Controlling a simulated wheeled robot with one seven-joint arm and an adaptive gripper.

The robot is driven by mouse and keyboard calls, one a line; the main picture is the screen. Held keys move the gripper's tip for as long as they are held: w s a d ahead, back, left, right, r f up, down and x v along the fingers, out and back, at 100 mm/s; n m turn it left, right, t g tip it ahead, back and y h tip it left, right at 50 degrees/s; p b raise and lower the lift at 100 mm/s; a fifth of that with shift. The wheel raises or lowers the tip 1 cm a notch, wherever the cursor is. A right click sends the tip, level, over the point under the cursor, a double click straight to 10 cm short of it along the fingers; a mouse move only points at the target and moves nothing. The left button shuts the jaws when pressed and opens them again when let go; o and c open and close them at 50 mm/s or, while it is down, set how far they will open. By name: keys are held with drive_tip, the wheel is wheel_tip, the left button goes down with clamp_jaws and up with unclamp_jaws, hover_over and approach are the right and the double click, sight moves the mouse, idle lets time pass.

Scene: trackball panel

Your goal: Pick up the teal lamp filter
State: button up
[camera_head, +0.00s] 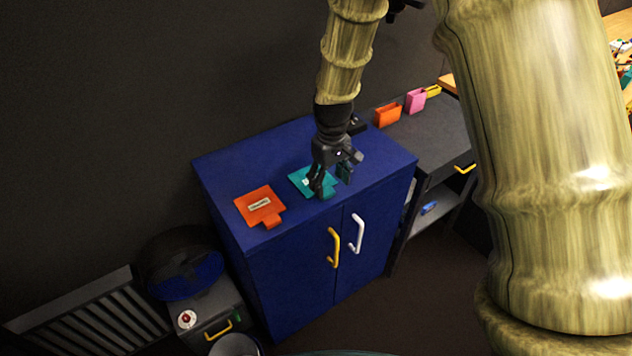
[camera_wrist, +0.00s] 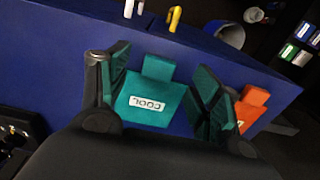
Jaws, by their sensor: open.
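The teal lamp filter (camera_head: 302,177) lies flat on the blue cabinet top, partly hidden by my gripper. In the wrist view the teal filter (camera_wrist: 150,103) shows a white label reading "COOL" and a tab toward the cabinet's front edge. My gripper (camera_head: 331,181) is over the filter. In the wrist view its open fingers (camera_wrist: 160,92) appear on either side of the filter, with nothing held between them. I cannot tell whether the fingers touch the cabinet top. An orange filter (camera_head: 261,204) with a pale label lies to the left, apart from the teal one.
The blue cabinet (camera_head: 300,262) has a yellow handle (camera_head: 334,247) and a white handle (camera_head: 357,233) on its front. A dark desk (camera_head: 433,130) at the right holds orange (camera_head: 388,115) and pink (camera_head: 416,101) holders. A dark round object (camera_head: 180,265) stands left of the cabinet.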

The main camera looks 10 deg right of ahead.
sight(329, 193)
drive_tip(key=shift+w+f+p, duration=0.1)
drive_tip(key=shift+f+p, duration=0.35)
drive_tip(key=shift+f, duration=1.45)
drive_tip(key=c, duration=1)
